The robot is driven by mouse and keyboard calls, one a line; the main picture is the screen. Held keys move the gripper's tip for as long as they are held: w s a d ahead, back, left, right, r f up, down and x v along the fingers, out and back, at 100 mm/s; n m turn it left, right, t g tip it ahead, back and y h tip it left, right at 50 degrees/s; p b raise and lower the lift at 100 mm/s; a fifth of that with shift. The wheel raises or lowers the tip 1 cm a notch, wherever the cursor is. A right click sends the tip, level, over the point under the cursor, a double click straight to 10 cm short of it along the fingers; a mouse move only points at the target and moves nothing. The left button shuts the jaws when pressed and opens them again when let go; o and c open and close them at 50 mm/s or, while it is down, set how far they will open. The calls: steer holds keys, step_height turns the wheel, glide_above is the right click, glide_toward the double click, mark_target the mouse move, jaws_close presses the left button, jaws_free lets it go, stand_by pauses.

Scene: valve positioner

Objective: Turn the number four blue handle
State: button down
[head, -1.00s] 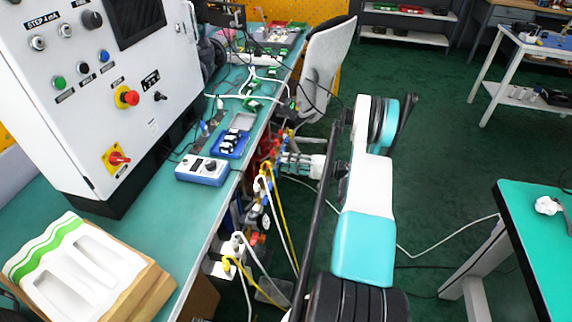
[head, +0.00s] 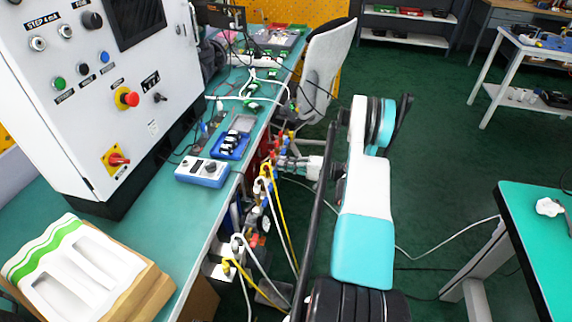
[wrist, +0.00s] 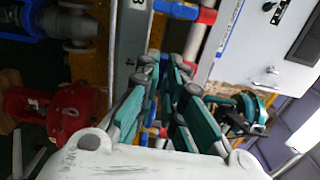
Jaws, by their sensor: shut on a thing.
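My gripper (wrist: 167,76) reaches away from the wrist camera, its green-padded fingers close together around a small blue part that I take to be a blue handle (wrist: 166,82). In the head view, my gripper (head: 283,162) is small, at the right side of a cluster of pipes and valves beside the long bench. Small red, orange and blue parts show around its tips there, and I cannot tell the handles apart.
Blue and red pipe fittings (wrist: 183,10) and a red valve body (wrist: 72,110) are near the fingers. A control cabinet (head: 100,95) stands on the green bench (head: 150,235). White and yellow hoses (head: 275,215) hang below.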

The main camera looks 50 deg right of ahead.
steer(key=m, duration=1.7)
steer(key=shift+m, duration=0.3)
stand_by(0.3)
steer(key=c, duration=1.7)
jaws_free()
